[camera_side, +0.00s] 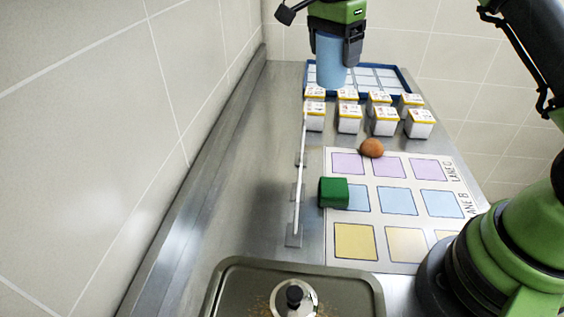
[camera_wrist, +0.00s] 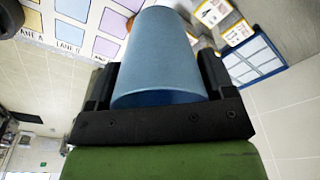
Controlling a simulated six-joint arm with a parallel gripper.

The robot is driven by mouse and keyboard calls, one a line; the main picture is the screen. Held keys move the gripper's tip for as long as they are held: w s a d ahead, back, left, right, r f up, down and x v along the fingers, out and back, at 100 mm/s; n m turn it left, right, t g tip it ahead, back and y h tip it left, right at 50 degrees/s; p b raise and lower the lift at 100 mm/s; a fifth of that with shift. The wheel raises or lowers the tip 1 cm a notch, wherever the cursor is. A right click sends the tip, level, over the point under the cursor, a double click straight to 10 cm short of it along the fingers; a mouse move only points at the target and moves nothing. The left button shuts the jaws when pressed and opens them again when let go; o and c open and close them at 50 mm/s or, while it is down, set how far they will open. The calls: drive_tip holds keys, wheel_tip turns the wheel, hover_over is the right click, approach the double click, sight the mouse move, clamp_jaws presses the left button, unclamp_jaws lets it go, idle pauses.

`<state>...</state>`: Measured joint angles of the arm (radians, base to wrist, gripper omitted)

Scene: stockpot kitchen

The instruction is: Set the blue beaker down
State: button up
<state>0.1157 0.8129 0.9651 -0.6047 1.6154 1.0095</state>
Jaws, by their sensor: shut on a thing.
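The blue beaker (camera_side: 331,64) is held upright in my gripper (camera_side: 338,42) at the back of the counter in the side view. My gripper is shut on its upper part. The beaker hangs in front of the blue-edged tray (camera_side: 402,81); I cannot tell the exact height of its base above the tray. In the wrist view the beaker (camera_wrist: 160,55) fills the space between both fingers of my gripper (camera_wrist: 157,85).
Several white boxes (camera_side: 349,118) stand in two rows before the tray. A brown ball-like item (camera_side: 371,148) and a green block (camera_side: 333,192) lie at the lane mat (camera_side: 330,240). A white rail (camera_side: 299,190) runs left of the mat. A lidded metal pan (camera_side: 235,285) is in front.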

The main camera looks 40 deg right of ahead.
drive_tip(key=s+a+f+n+t+y, duration=0.1)
drive_tip(key=s+a+n, duration=0.35)
drive_tip(key=n, duration=0.45)
drive_tip(key=s+a+n, duration=0.3)
drive_tip(key=s+n, duration=0.2)
drive_tip(key=n, duration=0.4)
drive_tip(key=w+a+f+n, duration=0.3)
drive_tip(key=w+a+n, duration=0.15)
drive_tip(key=w, duration=0.45)
drive_tip(key=shift+w+a+f+n+y, duration=0.2)
drive_tip(key=shift+w+f+n, duration=0.15)
drive_tip(key=shift+f, duration=2)
drive_tip(key=shift+w+a+f+n+y, duration=0.25)
drive_tip(key=shift+f+n, duration=0.25)
drive_tip(key=shift+f, duration=1.8)
drive_tip(key=shift+w+a+f+n+y, duration=0.15)
drive_tip(key=shift+w+f+n, duration=0.25)
drive_tip(key=shift+f, duration=1.95)
drive_tip(key=shift+d+f, duration=0.1)
drive_tip(key=o, duration=0.9)
